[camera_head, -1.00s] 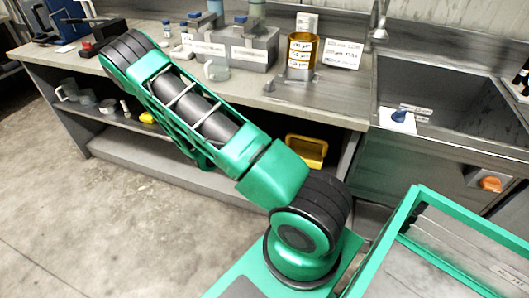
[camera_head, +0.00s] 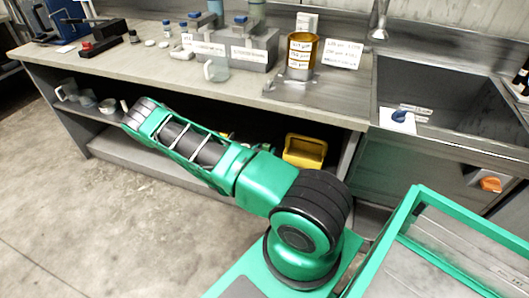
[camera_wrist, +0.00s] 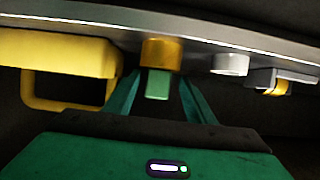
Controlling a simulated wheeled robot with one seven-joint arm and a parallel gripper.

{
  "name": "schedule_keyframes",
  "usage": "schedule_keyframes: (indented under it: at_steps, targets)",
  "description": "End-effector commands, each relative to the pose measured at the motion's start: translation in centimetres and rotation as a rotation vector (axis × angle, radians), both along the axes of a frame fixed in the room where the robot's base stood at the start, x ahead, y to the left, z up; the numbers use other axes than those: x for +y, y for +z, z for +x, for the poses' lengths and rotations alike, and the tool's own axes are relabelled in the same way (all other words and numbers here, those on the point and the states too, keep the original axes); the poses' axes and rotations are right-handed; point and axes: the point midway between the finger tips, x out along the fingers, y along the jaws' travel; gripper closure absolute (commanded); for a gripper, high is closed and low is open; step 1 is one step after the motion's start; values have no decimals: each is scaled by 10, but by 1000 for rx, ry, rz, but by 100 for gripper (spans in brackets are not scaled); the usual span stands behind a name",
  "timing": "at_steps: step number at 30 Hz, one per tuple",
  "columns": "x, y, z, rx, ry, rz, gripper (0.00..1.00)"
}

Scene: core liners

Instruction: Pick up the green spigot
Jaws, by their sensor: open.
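In the wrist view, a small green block-like end (camera_wrist: 157,84), which looks like the green spigot, shows against a golden-yellow cylinder (camera_wrist: 162,53). My gripper (camera_wrist: 160,97) is open, with one green finger on each side of the green end in the picture. I cannot tell whether the fingers reach around it or touch it. In the head view, my arm reaches down to the open shelf under the bench. The gripper and the spigot are hidden there.
A yellow bin (camera_wrist: 60,53) with a handle is close left of my gripper; it also shows in the head view (camera_head: 305,152). A white cylinder (camera_wrist: 230,64) and a grey-yellow piece (camera_wrist: 282,80) are to the right. The benchtop (camera_head: 150,70) lies above the shelf.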

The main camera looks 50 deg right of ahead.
Motion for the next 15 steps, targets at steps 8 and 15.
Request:
schedule_keyframes:
  at_steps: [8, 15]
  targets:
    - [-28, -7, 7, -1, -3, -1, 50]
    - [-49, -15, 15, -1, -1, -1, 50]
